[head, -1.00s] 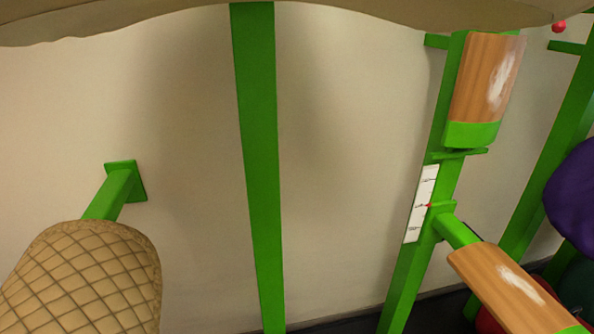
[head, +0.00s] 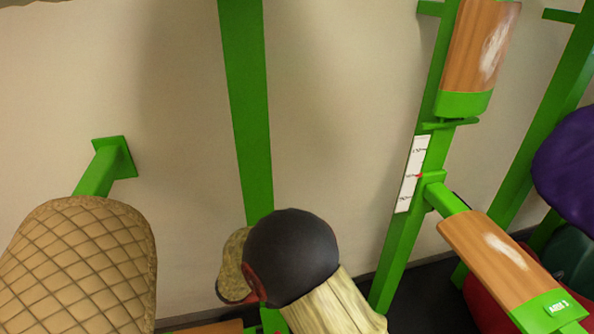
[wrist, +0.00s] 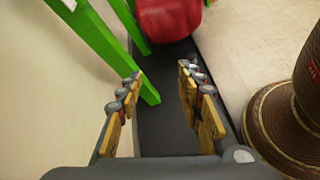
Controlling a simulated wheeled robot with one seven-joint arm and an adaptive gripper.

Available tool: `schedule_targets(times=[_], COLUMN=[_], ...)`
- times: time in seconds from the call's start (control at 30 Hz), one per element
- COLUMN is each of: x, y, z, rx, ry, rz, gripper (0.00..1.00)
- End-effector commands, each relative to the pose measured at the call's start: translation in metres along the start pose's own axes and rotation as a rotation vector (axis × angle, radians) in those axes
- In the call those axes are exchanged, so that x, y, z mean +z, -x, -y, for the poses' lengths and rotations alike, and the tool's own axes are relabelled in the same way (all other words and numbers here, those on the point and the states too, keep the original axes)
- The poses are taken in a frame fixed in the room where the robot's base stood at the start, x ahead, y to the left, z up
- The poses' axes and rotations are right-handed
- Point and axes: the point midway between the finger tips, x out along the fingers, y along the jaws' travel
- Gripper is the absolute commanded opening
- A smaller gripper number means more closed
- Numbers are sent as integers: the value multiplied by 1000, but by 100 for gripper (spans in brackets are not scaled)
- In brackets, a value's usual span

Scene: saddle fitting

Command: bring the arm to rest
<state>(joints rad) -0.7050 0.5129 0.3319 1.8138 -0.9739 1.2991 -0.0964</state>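My gripper (wrist: 160,76) shows in the wrist view with its two yellow-padded fingers wide apart. Nothing is between the pads; a dark floor strip shows beyond them. A green post lies just past the left finger, and I cannot tell whether they touch. My gripper cannot be made out in the head view. A dark rounded cap with a pale ridged piece stands at the bottom middle of the head view; it may be part of my arm, but I cannot tell.
Green posts (head: 248,120) stand against a pale wall. A quilted tan pad (head: 85,260) is at left. Wooden brackets (head: 490,255) and a purple bundle (head: 565,165) are at right. The wrist view shows a red object (wrist: 168,18) ahead and a brown ribbed object (wrist: 285,125) close at right.

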Motion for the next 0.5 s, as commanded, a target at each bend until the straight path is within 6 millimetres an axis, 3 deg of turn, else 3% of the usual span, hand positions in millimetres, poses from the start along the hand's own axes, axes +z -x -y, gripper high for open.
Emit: schedule_targets(times=[0.03, 0.2, 0.5], x=[22, 82, 173], y=[0, -1, 6], z=[-1, 8, 39], rx=[-45, -191, -411], ry=[-61, -252, -608], rz=[-30, -131, -319], gripper=[37, 37, 37])
